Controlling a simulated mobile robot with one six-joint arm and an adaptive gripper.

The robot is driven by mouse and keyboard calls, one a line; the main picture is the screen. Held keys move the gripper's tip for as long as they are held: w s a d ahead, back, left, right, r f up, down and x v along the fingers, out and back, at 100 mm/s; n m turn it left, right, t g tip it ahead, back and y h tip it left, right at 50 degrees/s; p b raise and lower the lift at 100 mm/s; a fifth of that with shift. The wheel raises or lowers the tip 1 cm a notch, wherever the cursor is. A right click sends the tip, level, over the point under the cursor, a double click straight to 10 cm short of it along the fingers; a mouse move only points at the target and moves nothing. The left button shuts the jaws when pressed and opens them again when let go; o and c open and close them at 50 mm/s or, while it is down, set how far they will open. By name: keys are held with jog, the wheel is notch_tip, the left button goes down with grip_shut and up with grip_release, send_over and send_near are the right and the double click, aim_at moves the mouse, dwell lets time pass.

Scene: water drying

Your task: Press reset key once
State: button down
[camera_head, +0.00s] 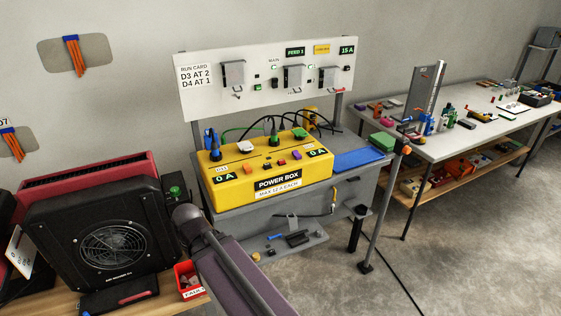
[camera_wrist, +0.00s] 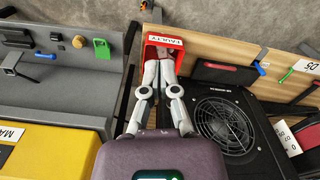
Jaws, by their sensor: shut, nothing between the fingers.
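The yellow power box (camera_head: 228,193) stands on the grey bench and has two "0 A" displays, coloured plugs and small buttons on it. A small red button (camera_head: 283,162) and a dark one sit on its top. I cannot read a reset label, so I cannot tell which key is the reset key. In the wrist view, a yellow corner of the box (camera_wrist: 40,155) shows at the lower left. My gripper (camera_wrist: 160,58) is shut and empty, pointing towards the red "FAULTY" bin (camera_wrist: 178,42). The gripper itself is not clear in the head view.
The run card panel (camera_head: 215,100) with switches stands behind the power box. A black fan unit (camera_head: 115,235) sits on the wooden bench at the left. The red bin (camera_head: 187,276) lies between the two. A second table (camera_head: 450,140) with tools is at the right.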

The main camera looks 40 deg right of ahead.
jog(key=shift+w, duration=0.1)
notch_tip(320, 180, up, 15)
jog(key=m+t+y+p, duration=0.35)
jog(key=t+p, duration=0.25)
jog(key=p, duration=0.6)
send_over(282, 160)
jog(key=a, duration=1.3)
jog(key=shift+d+r+y, duration=0.15)
jog(key=shift+r+y, duration=0.05)
jog(key=shift+y, duration=0.05)
jog(key=d+r+t+p, duration=0.2)
jog(key=d+r, duration=0.3)
jog(key=d, duration=0.7)
jog(key=shift+d+m+p, duration=0.3)
jog(key=shift+m+p, duration=0.05)
jog(key=shift+m, duration=0.1)
jog(key=shift+f, duration=0.1)
notch_tip(282, 160, down, 9)
jog(key=b, duration=0.8)
jog(key=shift+r+b, duration=0.2)
jog(key=shift+b, duration=0.2)
